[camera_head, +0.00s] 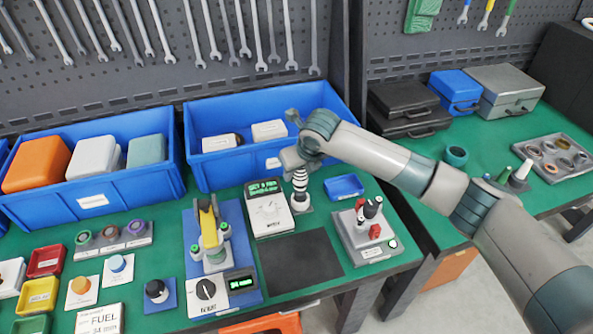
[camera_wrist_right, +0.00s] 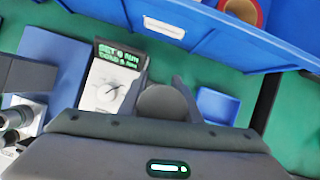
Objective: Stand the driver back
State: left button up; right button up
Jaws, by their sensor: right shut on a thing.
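My right gripper (camera_head: 298,162) reaches in from the right and is shut on the top of an upright driver (camera_head: 300,184) with black and white bands. The driver's lower end is at a small grey stand (camera_head: 301,205); I cannot tell whether it is fully seated. In the right wrist view, the driver's round grey top (camera_wrist_right: 163,103) shows between the fingers. My left gripper is not in view.
A white instrument (camera_head: 268,210) with a green display stands just left of the driver. A small blue tray (camera_head: 344,187) lies to its right, and a grey fixture (camera_head: 364,232) is nearer the front. A large blue bin (camera_head: 322,97) stands behind. A dark mat (camera_head: 301,262) is bare.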

jog(key=shift+f, duration=0.95)
dwell(0.9)
jog(key=shift+f, duration=0.15)
dwell(1.4)
jog(key=o, duration=1)
jog(key=shift+o, duration=1.3)
jog(key=shift+f, duration=0.1)
jog(key=shift+f, duration=0.1)
notch_tip(320, 180, up, 9)
jog(key=p, duration=0.7)
jog(key=shift+p, duration=0.35)
